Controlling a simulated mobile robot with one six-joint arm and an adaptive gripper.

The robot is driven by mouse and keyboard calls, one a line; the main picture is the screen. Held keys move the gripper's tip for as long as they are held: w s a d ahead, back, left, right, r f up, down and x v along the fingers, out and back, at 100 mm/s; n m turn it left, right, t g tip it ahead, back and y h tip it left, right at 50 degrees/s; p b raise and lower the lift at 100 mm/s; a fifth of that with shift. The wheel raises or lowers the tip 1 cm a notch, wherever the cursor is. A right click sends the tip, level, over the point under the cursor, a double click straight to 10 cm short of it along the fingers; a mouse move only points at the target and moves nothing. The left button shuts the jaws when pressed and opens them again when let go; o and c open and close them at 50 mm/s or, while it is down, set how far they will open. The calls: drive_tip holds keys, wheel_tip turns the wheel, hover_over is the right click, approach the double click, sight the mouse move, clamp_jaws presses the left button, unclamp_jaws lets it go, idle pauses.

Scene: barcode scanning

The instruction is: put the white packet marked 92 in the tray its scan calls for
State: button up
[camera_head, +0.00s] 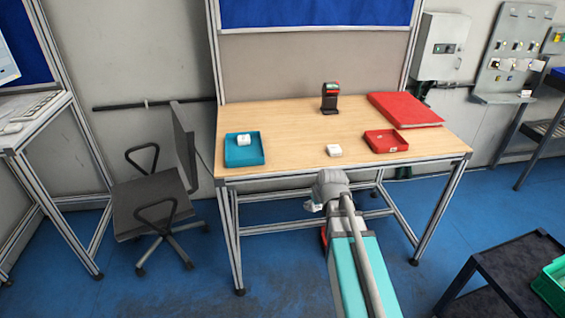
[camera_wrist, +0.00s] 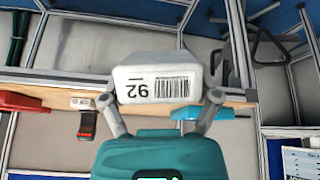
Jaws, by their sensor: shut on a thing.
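The white packet marked 92 (camera_wrist: 140,92) is between the two fingers of my gripper (camera_wrist: 158,98) in the wrist view, its label and barcode facing that camera, upside down. In the head view my gripper (camera_head: 318,204) is in front of the table's front edge; only a little white shows there. The scanner (camera_head: 330,98), dark with a red top, stands at the back of the table. A red tray (camera_head: 386,151) is at the right and holds a small pale item.
Another white packet (camera_head: 334,150) lies near the table's (camera_head: 290,135) front edge, between the trays. A red folder (camera_head: 405,109) lies at the back right. An office chair (camera_head: 155,195) stands left of the table, and a dark cart with a green bin (camera_head: 552,288) is at lower right.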

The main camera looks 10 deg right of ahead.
drive_tip(key=shift+s+d, duration=0.1)
drive_tip(key=shift+d, duration=0.1)
idle(0.3)
drive_tip(key=w+a+r+t+y+p, duration=0.1)
drive_tip(key=w+a+r+t+y, duration=0.1)
drive_tip(key=w+r, duration=0.4)
drive_tip(key=w+a+r+n+t+y+p, duration=0.1)
drive_tip(key=w+a+r+t+y+p, duration=0.1)
drive_tip(key=w+a+r+t, duration=0.2)
drive_tip(key=w+r+t, duration=0.1)
drive_tip(key=w+r, duration=0.2)
drive_tip(key=w, duration=0.4)
drive_tip(key=shift+y+p, duration=0.3)
drive_tip(key=w+f+b, duration=0.3)
drive_tip(key=w, duration=0.1)
drive_tip(key=w+f+b, duration=0.3)
drive_tip(key=w, duration=0.1)
drive_tip(key=w+f+b, duration=0.3)
drive_tip(key=w, duration=0.2)
drive_tip(key=shift+a, duration=0.35)
